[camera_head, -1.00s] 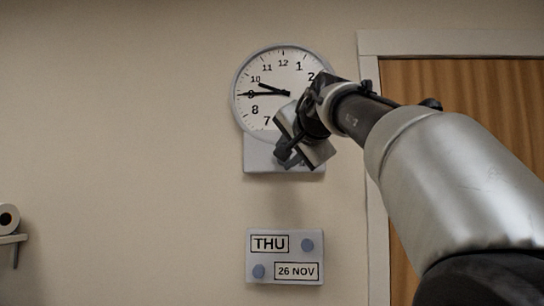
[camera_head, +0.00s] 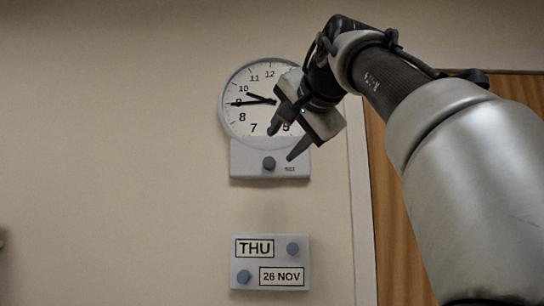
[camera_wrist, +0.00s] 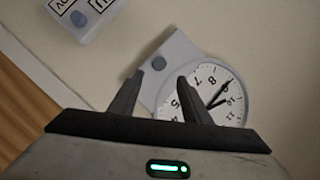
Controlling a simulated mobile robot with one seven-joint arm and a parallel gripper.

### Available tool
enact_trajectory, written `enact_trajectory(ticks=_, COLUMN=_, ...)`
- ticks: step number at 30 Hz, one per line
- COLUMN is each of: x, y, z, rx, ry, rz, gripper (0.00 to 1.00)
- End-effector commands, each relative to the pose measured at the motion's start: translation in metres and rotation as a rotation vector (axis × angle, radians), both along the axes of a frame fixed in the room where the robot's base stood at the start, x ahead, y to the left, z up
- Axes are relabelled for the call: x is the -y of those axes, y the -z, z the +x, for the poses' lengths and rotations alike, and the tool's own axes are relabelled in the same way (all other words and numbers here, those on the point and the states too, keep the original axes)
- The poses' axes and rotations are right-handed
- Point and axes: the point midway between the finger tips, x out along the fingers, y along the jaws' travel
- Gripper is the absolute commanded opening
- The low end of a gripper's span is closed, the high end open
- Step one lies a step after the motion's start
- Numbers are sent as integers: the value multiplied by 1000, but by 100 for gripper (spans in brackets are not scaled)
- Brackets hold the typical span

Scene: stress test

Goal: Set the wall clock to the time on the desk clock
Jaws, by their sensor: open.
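The round white wall clock (camera_head: 238,122) has a grey rim and black hands. Its short hand points between 9 and 10 and its long hand near 9. My gripper (camera_head: 281,145) is open and empty, in front of the clock's lower right and the plate's upper part. In the wrist view the knob (camera_wrist: 158,63) appears between and just beyond the two fingertips (camera_wrist: 160,78), seemingly apart from them. My gripper hides the clock's right side. No desk clock is in view.
A grey calendar panel (camera_head: 270,262) reading THU and 26 NOV, with two blue knobs, hangs below the clock. A wooden door (camera_head: 395,230) with a pale frame (camera_head: 358,200) is at the right, partly behind my arm.

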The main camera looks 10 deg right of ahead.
Motion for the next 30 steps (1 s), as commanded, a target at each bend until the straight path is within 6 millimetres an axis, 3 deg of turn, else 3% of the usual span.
enact_trajectory(ticks=6, x=8, y=-8, z=-46, rx=4, ry=1, rz=0, gripper=44)
enact_trajectory(ticks=12, x=10, y=-14, z=-67, rx=2, ry=-1, rz=0, gripper=44)
enact_trajectory(ticks=30, x=11, y=-15, z=-70, rx=1, ry=-1, rz=0, gripper=44)
